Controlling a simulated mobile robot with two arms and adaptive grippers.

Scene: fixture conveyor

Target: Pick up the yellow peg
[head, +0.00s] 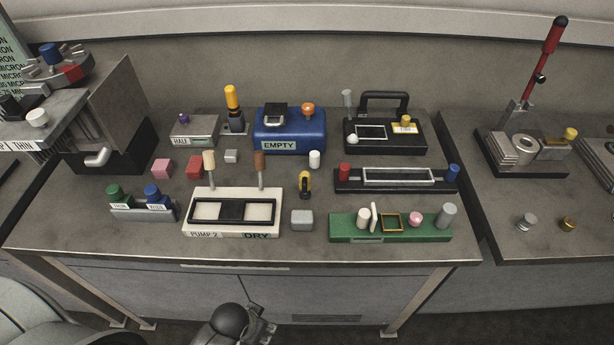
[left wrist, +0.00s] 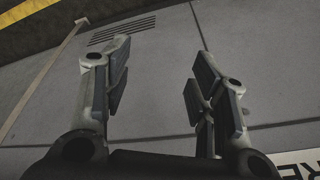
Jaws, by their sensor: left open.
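A yellow peg-like piece (head: 232,97) stands upright in a small dark holder at the back left of the bench, left of the blue box. A smaller yellow and black piece (head: 304,183) stands near the bench's middle; I cannot tell whether it is a peg. My left gripper (head: 262,328) is low at the bottom of the head view, in front of the bench and well away from both. In the left wrist view it (left wrist: 163,55) is open and empty, with grey cabinet panels beyond the fingers. My right gripper is not in view.
A white twin-window tray (head: 188,218) and a green board (head: 340,230) line the bench front. A blue box (head: 290,143), a black handled case (head: 385,145) and a grey block (head: 302,220) stand around. A red-handled press (head: 540,75) is on the right bench.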

